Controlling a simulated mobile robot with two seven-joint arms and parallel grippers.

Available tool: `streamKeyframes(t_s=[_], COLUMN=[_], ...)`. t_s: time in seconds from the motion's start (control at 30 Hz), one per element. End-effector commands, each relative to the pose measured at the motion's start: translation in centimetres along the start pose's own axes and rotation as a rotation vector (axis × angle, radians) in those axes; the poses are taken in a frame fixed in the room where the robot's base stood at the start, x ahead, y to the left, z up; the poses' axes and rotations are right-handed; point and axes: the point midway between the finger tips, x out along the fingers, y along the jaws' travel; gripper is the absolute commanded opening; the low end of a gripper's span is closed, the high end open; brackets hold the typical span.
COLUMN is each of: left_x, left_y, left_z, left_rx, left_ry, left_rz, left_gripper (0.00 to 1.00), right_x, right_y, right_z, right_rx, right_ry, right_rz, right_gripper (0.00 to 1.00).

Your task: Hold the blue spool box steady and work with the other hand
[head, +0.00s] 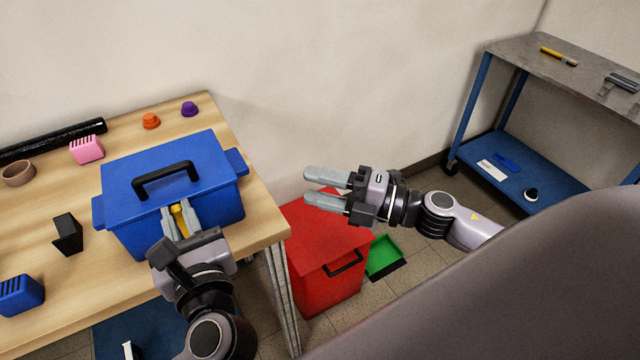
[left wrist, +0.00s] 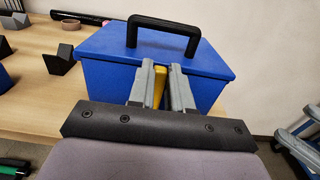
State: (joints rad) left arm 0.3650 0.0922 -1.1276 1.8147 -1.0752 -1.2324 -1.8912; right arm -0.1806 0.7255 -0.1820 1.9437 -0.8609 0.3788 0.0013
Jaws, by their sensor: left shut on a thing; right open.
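The blue spool box (head: 125,172) stands on the wooden table near its right end, with its lid down and a black handle (head: 166,180) on top. My left gripper (head: 179,208) is at the front face of the box, shut on a narrow yellow piece (head: 181,222). In the left wrist view the yellow piece (left wrist: 159,86) shows between the fingers, against the blue box (left wrist: 108,82); I cannot tell whether it is part of the box. My right gripper (head: 308,186) is open and empty, off the table's right edge, above a red box (head: 325,250).
The wooden table (head: 90,285) also holds a black roll (head: 55,139), a pink block (head: 87,149), orange (head: 151,121) and purple (head: 189,108) knobs, a brown ring (head: 18,173) and a dark block (head: 67,235). A green tray (head: 385,252) lies on the floor. A cart (head: 540,60) stands right.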

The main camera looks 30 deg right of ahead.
Motion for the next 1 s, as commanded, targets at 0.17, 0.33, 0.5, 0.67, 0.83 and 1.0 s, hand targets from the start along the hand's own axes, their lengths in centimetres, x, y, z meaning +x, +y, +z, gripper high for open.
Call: streamKeyframes(t_s=[0.17,0.33,0.5,0.67,0.83,1.0], left_x=[0.0,0.0,0.0,0.0,0.0,0.0], left_y=[0.0,0.0,0.0,0.0,0.0,0.0], left_z=[-0.1,-0.1,-0.1,-0.1,-0.1,-0.1], left_rx=[0.001,0.001,0.001,0.001,0.001,0.001], left_ry=[0.002,0.002,0.002,0.002,0.002,0.002], left_rz=[0.000,0.000,0.000,0.000,0.000,0.000], left_gripper=[0.09,0.09,0.09,0.09,0.09,0.09], right_x=[0.5,2.1,4.4,6.6,9.0,10.9], right_y=[0.4,0.4,0.3,0.3,0.3,0.2], right_z=[0.0,0.0,-0.1,-0.2,-0.2,-0.3], right_rx=[-0.059,-0.057,-0.057,-0.057,-0.056,-0.054], right_ry=[0.033,0.032,0.031,0.031,0.030,0.030], right_rz=[-0.015,-0.013,-0.013,-0.012,-0.013,-0.013], right_gripper=[0.47,0.47,0.47,0.47,0.47,0.47])
